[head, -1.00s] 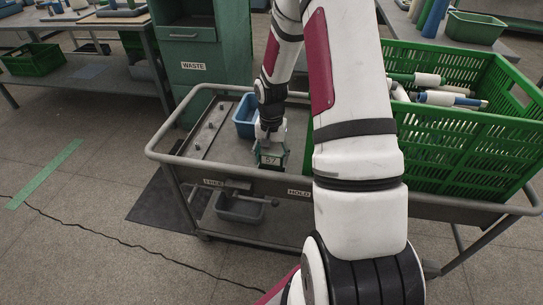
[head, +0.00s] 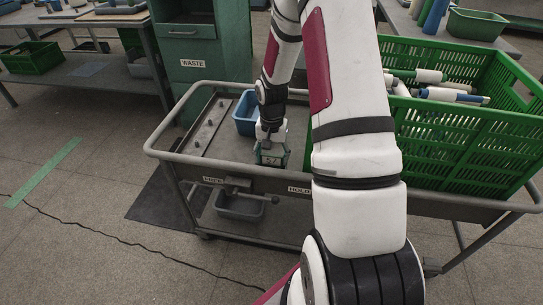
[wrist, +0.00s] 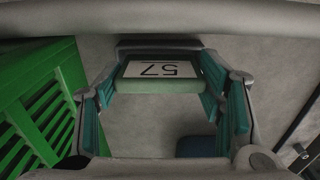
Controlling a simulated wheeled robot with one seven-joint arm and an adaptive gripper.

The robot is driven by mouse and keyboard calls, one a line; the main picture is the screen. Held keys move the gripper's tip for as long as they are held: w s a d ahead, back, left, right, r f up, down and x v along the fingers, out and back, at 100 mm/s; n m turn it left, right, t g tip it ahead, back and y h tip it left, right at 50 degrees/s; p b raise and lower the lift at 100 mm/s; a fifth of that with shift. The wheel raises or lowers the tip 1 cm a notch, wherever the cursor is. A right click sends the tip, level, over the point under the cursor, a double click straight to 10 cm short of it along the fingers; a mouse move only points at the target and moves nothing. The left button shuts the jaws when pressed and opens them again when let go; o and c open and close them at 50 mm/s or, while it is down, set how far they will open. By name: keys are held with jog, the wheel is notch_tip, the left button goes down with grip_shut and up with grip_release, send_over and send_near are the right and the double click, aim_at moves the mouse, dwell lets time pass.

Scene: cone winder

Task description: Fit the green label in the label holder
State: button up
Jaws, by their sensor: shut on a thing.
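My gripper (wrist: 163,98) is shut on the green label (wrist: 160,87), a small block with a pale face reading 57. The number appears upside down in the wrist view. The label is held between the teal finger pads. In the head view the gripper (head: 270,145) points down over the cart, and the label (head: 270,160) is just inside the front rail. I cannot pick out the label holder for certain, nor tell whether the label touches anything below it.
The grey cart (head: 165,152) carries a blue bin (head: 244,113) behind the gripper and a large green crate (head: 450,140) of cones to the right. The front rail has FREE and HOLD marks and a lever (head: 240,190). A green WASTE cabinet (head: 190,85) stands behind.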

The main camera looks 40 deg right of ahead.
jog(key=shift+f+b, duration=0.35)
jog(key=shift+f, duration=0.25)
dwell(0.8)
jog(key=o, duration=1.5)
jog(key=shift+o, duration=0.2)
jog(key=shift+r, duration=0.1)
jog(key=shift+r+p, duration=2.85)
jog(key=shift+r, duration=1.15)
